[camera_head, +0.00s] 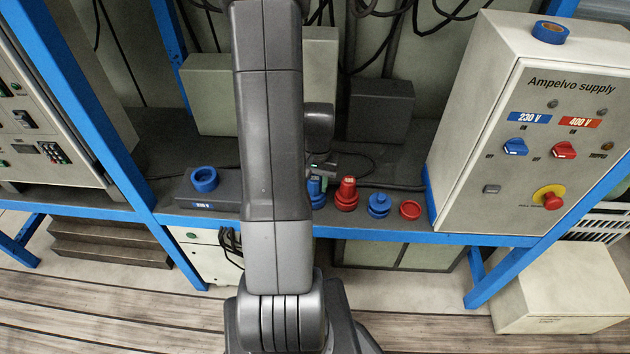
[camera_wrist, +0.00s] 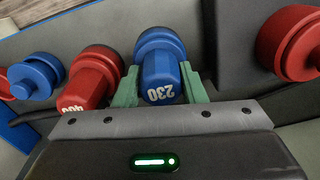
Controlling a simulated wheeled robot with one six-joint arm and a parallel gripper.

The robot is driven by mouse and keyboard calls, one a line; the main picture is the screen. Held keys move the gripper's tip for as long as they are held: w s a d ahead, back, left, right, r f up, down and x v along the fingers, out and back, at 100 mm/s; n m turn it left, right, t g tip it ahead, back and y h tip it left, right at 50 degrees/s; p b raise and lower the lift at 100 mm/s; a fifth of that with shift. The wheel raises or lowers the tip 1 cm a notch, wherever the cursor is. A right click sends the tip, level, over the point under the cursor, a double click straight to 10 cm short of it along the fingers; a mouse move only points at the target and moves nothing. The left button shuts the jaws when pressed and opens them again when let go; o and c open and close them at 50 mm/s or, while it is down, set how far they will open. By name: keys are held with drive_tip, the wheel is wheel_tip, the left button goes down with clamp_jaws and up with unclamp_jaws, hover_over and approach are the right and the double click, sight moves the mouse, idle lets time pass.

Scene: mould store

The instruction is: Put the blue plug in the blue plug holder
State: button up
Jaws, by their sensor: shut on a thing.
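The blue plug (camera_wrist: 160,80), marked 230, stands on the shelf in the wrist view, between the green fingers of my gripper (camera_wrist: 160,90). The fingers are shut on its narrower body; the wide blue collar shows beyond them. In the head view the plug (camera_head: 317,193) is partly hidden by my arm, and so is most of my gripper. I cannot tell whether the plug is clear of the shelf. The blue plug holder (camera_head: 204,179) looks like the blue ring on a dark box labelled 230 V, left of my arm. It is not in the wrist view.
A red plug (camera_head: 346,194) stands close beside the blue plug. Further right are a blue stepped piece (camera_head: 378,205) and a red ring (camera_head: 410,209). A red round fitting (camera_wrist: 295,42) is at the wrist view's right. The supply cabinet (camera_head: 500,130) bounds the right side.

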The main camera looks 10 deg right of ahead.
drive_tip(key=o, duration=1.6)
drive_tip(key=shift+c, duration=0.2)
drive_tip(key=shift+r, duration=0.1)
drive_tip(key=shift+r+p, duration=2.8)
drive_tip(key=shift+r, duration=0.95)
drive_tip(key=shift+f, duration=0.2)
wheel_tip(320, 180, down, 7)
drive_tip(key=b, duration=0.5)
drive_tip(key=shift+f+b, duration=0.15)
drive_tip(key=shift+b, duration=0.2)
